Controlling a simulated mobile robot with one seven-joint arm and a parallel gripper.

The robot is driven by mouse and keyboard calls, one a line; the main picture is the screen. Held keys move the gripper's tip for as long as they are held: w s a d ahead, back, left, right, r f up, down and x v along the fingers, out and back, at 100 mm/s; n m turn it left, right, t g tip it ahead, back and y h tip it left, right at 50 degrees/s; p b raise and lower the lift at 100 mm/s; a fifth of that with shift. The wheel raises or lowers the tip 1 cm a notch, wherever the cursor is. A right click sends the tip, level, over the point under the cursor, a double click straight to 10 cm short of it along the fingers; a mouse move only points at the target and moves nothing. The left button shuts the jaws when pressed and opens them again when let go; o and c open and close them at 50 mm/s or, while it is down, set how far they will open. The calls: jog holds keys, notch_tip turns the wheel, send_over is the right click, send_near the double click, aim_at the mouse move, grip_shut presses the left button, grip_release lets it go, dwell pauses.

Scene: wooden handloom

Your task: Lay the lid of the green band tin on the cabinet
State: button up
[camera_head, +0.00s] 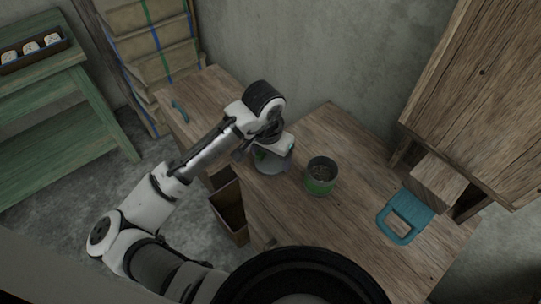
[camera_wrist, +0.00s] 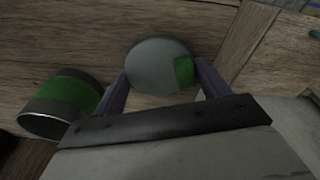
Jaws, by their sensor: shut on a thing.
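The green band tin (camera_head: 321,180) stands upright and open on the wooden cabinet top (camera_head: 345,235). It also shows at the left of the wrist view (camera_wrist: 62,102). Its lid, a grey disc with a green patch (camera_wrist: 158,66), is between the two fingers of my gripper (camera_wrist: 162,88), which is shut on it. In the head view the lid (camera_head: 272,163) shows just left of the tin, under my gripper (camera_head: 266,153), partly hidden by it. The lid is over the cabinet top; I cannot tell whether it touches the wood.
A teal object with a looped handle (camera_head: 405,216) lies on the cabinet to the right. A wooden wall cupboard (camera_head: 480,90) overhangs the right side. An open drawer or box (camera_head: 230,209) is below my forearm. A teal handle (camera_head: 180,111) is at the far left. Bare wood lies right of the tin.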

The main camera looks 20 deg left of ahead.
jog(key=shift+f, duration=0.25)
jog(key=shift+f, duration=0.2)
jog(key=o, duration=1)
jog(key=shift+r, duration=0.15)
